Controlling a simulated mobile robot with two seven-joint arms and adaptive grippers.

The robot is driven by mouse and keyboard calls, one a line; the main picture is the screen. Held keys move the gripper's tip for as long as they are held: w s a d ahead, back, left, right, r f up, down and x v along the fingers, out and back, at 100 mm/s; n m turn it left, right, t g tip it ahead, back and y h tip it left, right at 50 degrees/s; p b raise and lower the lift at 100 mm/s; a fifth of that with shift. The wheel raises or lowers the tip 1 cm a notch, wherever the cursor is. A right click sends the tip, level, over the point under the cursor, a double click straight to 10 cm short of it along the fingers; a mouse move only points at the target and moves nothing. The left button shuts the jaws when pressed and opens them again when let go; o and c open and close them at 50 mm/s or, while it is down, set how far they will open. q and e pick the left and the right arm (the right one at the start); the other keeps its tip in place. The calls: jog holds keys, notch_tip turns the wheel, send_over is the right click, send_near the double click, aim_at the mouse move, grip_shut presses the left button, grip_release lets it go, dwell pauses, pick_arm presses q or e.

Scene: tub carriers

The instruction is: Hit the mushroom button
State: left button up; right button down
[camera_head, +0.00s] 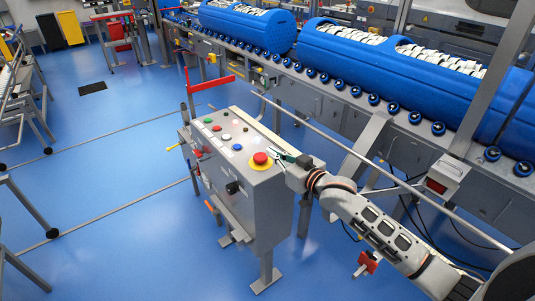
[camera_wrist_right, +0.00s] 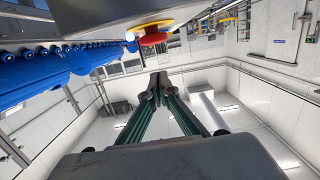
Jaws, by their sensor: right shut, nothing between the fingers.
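The red mushroom button (camera_head: 260,158) sits on a yellow collar at the near right part of the sloping top of a grey control box (camera_head: 272,197). It also shows at the top of the right wrist view (camera_wrist_right: 152,38), with its yellow ring behind it. My right gripper (camera_head: 276,153) is shut and empty, just right of the button in the head view. In the right wrist view its closed fingertips (camera_wrist_right: 158,82) point towards the button, and a gap shows between them. I cannot tell how large this gap is. My left gripper is not in view.
Smaller coloured buttons (camera_head: 226,137) and a black knob (camera_head: 233,187) are on the box. A red handle (camera_head: 210,84) stands behind it. A conveyor with blue tubs (camera_head: 390,75) runs along the back right. Blue floor (camera_head: 120,200) is open at left, crossed by thin rails.

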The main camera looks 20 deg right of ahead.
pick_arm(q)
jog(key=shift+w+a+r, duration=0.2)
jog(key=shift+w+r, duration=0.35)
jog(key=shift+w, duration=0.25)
pick_arm(e)
jog(key=v, duration=0.6)
jog(key=shift+r, duration=0.2)
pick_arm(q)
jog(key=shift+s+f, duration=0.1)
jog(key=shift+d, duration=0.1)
pick_arm(e)
jog(key=s+a+f+g+h, duration=0.3)
jog(key=s+f+g, duration=0.2)
jog(key=s+f, duration=2.4)
jog(key=shift+f+h, duration=0.3)
jog(key=shift+f, duration=0.2)
